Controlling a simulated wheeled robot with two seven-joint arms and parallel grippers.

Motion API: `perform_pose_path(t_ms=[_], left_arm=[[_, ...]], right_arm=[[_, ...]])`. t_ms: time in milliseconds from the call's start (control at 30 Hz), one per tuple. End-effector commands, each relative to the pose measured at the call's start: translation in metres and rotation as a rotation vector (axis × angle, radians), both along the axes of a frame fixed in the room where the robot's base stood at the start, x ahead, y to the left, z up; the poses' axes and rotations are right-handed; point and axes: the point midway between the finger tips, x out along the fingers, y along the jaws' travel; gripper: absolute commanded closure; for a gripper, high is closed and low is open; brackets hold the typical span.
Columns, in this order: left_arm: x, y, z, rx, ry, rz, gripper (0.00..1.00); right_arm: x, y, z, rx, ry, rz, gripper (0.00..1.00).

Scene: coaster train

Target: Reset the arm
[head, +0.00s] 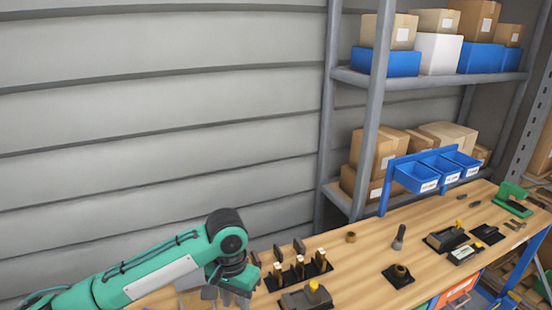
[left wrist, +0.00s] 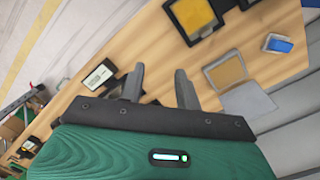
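My green left arm comes in from the lower left of the head view and bends down at a dark joint. My left gripper (head: 226,296) hangs over the left part of the wooden workbench (head: 365,262), partly cut off by the lower edge. In the left wrist view the two grey fingers of my left gripper (left wrist: 159,80) stand apart with only bare bench top seen between them. It is open and empty. My right gripper is in neither view.
Right of my left gripper stand a dark rack with upright pieces (head: 299,272) and a black block with a yellow knob (head: 307,297). Blue bins (head: 440,172) and a metal shelf (head: 430,80) with boxes stand behind. A green tool (head: 514,200) sits far right.

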Motion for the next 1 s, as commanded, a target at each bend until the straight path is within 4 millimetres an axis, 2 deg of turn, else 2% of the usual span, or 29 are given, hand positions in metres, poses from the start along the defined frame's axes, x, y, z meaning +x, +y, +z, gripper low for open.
perform_pose_path(t_ms=[200,367,600,767,1000], left_arm=[[-0.016,-0.015,-0.018,-0.066,-0.015,-0.042,0.66],[-0.032,-0.028,-0.035,-0.133,-0.039,-0.072,0.66],[-0.064,-0.045,-0.062,-0.271,-0.103,-0.092,0.66],[-0.083,-0.045,-0.077,-0.339,-0.157,-0.071,0.66],[-0.111,-0.027,-0.099,-0.385,-0.238,0.004,0.66]], right_arm=[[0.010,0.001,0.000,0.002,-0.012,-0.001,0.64],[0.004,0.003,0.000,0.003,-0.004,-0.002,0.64],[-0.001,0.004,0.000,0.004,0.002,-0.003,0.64],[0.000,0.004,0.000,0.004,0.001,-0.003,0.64],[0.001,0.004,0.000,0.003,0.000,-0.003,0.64]])
